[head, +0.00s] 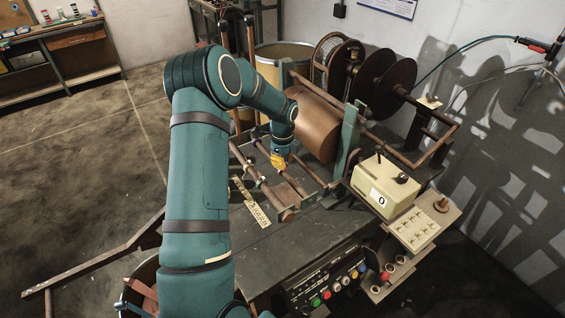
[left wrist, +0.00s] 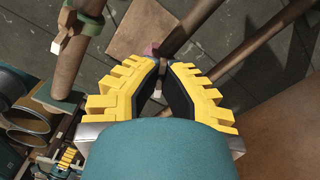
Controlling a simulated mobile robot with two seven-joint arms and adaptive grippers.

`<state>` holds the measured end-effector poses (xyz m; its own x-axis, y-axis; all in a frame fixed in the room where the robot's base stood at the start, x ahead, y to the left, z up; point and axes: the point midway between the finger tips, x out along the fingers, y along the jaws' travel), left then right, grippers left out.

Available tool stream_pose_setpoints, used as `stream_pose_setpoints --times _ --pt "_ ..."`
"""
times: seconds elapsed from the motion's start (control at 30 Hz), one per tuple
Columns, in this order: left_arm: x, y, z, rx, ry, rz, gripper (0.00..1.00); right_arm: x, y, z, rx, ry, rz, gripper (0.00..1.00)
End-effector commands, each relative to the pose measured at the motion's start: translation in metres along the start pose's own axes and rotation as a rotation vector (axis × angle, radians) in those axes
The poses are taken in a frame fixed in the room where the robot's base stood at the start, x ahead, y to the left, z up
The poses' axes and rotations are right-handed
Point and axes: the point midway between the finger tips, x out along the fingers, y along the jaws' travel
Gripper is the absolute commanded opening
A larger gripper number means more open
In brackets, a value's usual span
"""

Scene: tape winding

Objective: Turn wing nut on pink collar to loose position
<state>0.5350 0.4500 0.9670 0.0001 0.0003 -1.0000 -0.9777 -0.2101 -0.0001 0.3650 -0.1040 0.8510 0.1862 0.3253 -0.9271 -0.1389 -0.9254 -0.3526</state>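A pink collar (left wrist: 150,49) shows in the left wrist view on a brown rod, just beyond my left fingertips and partly hidden. A small pale piece (left wrist: 158,94) shows between the finger pads; I cannot tell if it is the wing nut. My left gripper (left wrist: 163,66) has yellow toothed fingers with a visible gap between the dark pads, so it is open. In the head view my left gripper (head: 279,160) reaches down over the rods of the winding machine; the pink collar is not discernible there.
A large brown roll (head: 312,125) stands close beside the gripper. A cream counter box (head: 385,187) is at right. The dark tabletop (head: 290,250) is clear in front.

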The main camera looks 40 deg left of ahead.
Motion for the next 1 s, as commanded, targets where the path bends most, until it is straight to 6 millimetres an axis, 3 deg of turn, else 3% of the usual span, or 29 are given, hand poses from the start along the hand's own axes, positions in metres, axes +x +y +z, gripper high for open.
stream_pose_setpoints --times 1.0 --pt "0.001 0.0 0.0 -0.909 -0.001 0.0 0.0 0.016 0.005 0.002 0.0 0.0 0.003 0.47"
